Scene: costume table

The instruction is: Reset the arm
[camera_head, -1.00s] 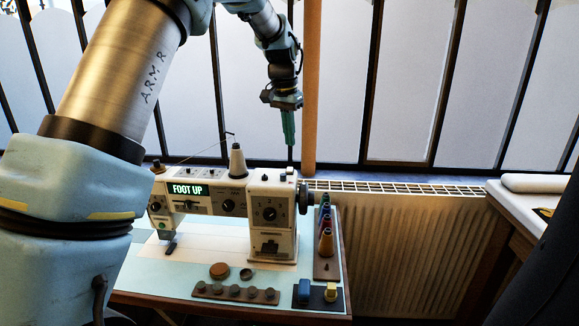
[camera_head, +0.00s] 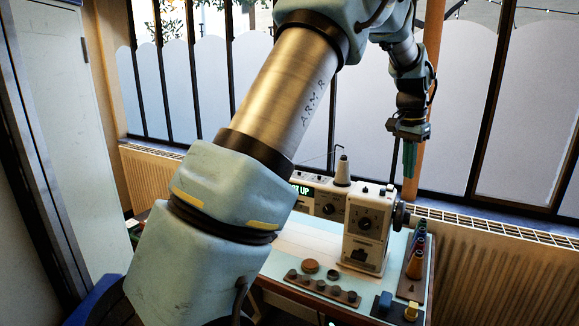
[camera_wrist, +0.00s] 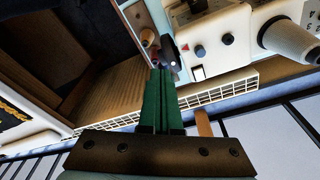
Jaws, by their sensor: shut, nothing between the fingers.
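My gripper (camera_head: 409,172) hangs pointing down in the head view, above and slightly right of the sewing machine (camera_head: 365,247), with its green fingers together and empty. In the wrist view the green fingers (camera_wrist: 160,75) also lie side by side with nothing between them. The sewing machine stands below the gripper and apart from it. My own arm hides the machine's left part and most of its lit display in the head view.
A radiator (camera_head: 480,265) and tall windows stand behind. Air around the gripper looks clear.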

